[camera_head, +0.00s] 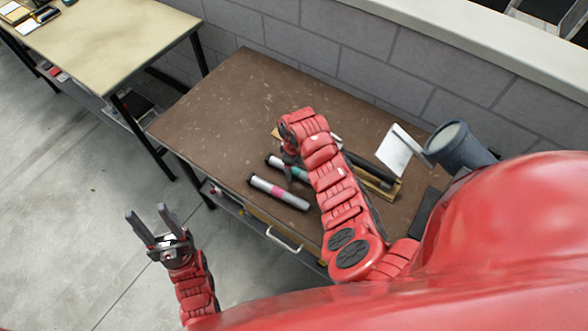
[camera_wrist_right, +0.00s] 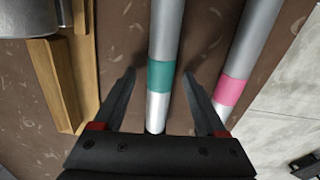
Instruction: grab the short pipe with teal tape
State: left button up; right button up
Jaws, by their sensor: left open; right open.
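The short pipe with teal tape (camera_head: 299,173) lies on the brown table, partly hidden by my right arm in the head view. In the right wrist view this grey pipe (camera_wrist_right: 169,30) runs between the open fingers of my right gripper (camera_wrist_right: 160,85), its teal band (camera_wrist_right: 161,74) level with the fingertips. I cannot tell whether the fingers touch it. My right gripper also shows in the head view (camera_head: 290,172), pointing down. My left gripper (camera_head: 154,224) is open and empty, over the floor left of the table.
A similar pipe with pink tape (camera_head: 278,192) lies close beside, near the table's front edge; it shows in the wrist view (camera_wrist_right: 231,92). A wooden rack (camera_wrist_right: 50,82) lies on the other side. A dark bucket (camera_head: 458,146) stands at right. The table's left part (camera_head: 225,105) is clear.

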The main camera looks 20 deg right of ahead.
grip_shut()
jog(key=shift+r, duration=0.2)
dwell(0.5)
